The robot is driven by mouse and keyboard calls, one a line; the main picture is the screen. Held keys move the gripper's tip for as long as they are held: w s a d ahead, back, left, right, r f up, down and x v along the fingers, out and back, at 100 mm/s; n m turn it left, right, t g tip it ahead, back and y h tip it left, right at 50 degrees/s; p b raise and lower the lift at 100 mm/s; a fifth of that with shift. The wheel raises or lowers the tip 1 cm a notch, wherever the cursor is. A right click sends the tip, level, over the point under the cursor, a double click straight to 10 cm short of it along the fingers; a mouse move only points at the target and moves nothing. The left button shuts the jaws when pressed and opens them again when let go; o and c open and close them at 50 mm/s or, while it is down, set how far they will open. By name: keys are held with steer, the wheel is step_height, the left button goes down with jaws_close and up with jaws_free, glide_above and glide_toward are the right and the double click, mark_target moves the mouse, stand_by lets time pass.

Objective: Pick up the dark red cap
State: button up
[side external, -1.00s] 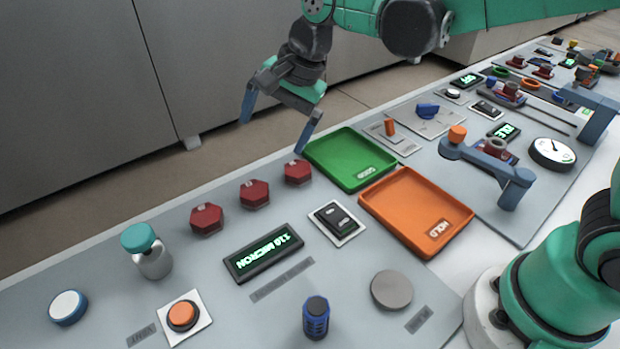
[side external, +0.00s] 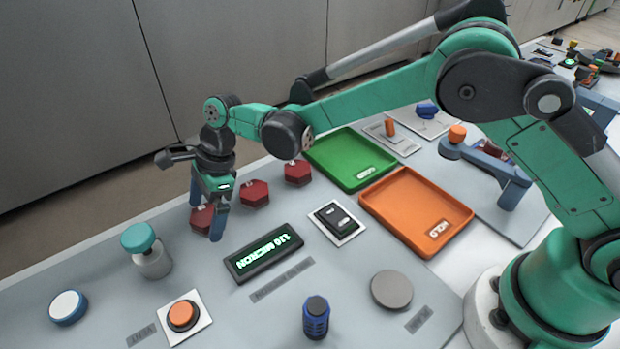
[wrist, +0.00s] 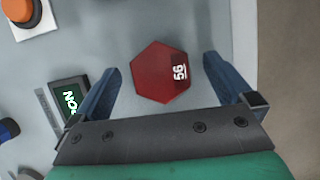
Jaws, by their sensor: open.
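Three dark red hexagonal caps stand in a row on the grey panel. The leftmost cap (side external: 202,219) is partly hidden behind my gripper's fingers. The middle cap (side external: 255,193) and the right cap (side external: 298,173) are apart from my gripper. My gripper (side external: 205,222) is open and points down at the leftmost cap. In the wrist view one dark red cap (wrist: 160,72) with white marking lies between the two blue fingers (wrist: 163,66), with a gap on each side. I cannot tell how far down beside it the fingertips reach.
A teal-topped bottle (side external: 148,254) stands left of my gripper, near an orange button (side external: 182,315). A lit display (side external: 264,252) lies to the right in front. The green tray (side external: 350,158) and orange tray (side external: 416,212) are farther right. A blue knurled knob (side external: 316,318) stands in front.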

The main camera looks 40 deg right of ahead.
steer(key=shift+f, duration=0.15)
jaws_close()
stand_by(0.4)
